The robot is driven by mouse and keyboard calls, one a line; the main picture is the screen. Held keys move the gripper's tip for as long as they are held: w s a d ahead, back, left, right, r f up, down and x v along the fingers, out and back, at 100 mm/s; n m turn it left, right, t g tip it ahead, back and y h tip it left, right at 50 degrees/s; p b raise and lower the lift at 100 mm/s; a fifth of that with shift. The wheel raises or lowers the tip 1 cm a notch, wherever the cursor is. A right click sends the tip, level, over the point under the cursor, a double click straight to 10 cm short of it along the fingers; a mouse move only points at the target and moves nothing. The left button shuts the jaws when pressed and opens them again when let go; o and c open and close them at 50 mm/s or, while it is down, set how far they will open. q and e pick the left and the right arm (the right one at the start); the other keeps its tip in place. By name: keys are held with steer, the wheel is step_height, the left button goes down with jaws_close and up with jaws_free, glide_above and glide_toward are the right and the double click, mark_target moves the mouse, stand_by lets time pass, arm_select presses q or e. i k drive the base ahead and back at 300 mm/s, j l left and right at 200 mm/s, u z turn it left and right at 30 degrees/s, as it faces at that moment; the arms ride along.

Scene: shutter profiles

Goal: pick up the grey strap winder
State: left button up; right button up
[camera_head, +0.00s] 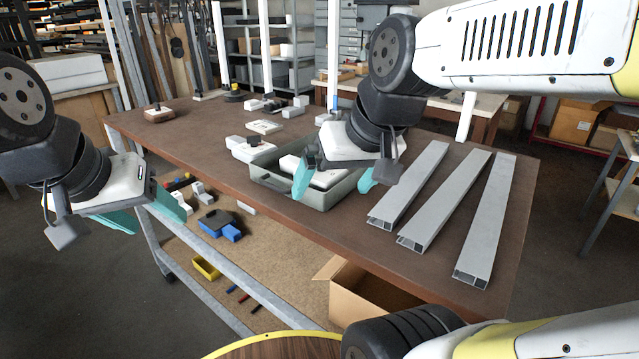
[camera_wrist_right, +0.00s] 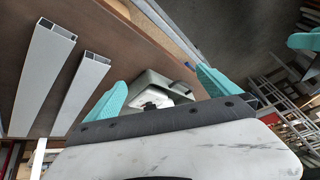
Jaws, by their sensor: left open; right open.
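A grey-green bin (camera_head: 335,199) stands on the brown workbench, with a pale item (camera_head: 326,179) in it. The bin (camera_wrist_right: 182,88) also shows in the right wrist view, with the pale item (camera_wrist_right: 150,98) between my fingers in the picture. Pale grey-white housings (camera_head: 247,149) and (camera_head: 265,127) lie behind and left of the bin. I cannot tell for certain which of these is the grey strap winder. My right gripper (camera_head: 333,187) is open and empty above the bin, partly hiding it. My left gripper (camera_head: 148,212) is open and empty, left of the bench's front edge.
Three hollow metal profiles (camera_head: 485,220) lie on the bench right of the bin. Small parts and a blue bin (camera_head: 220,228) are on the lower shelf, and a cardboard box (camera_head: 365,290) is below. The left bench top is mostly clear.

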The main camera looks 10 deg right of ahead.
mark_target(242, 150)
steer(key=i+j+z, duration=0.6)
steer(key=j, duration=0.4)
steer(key=i, duration=0.1)
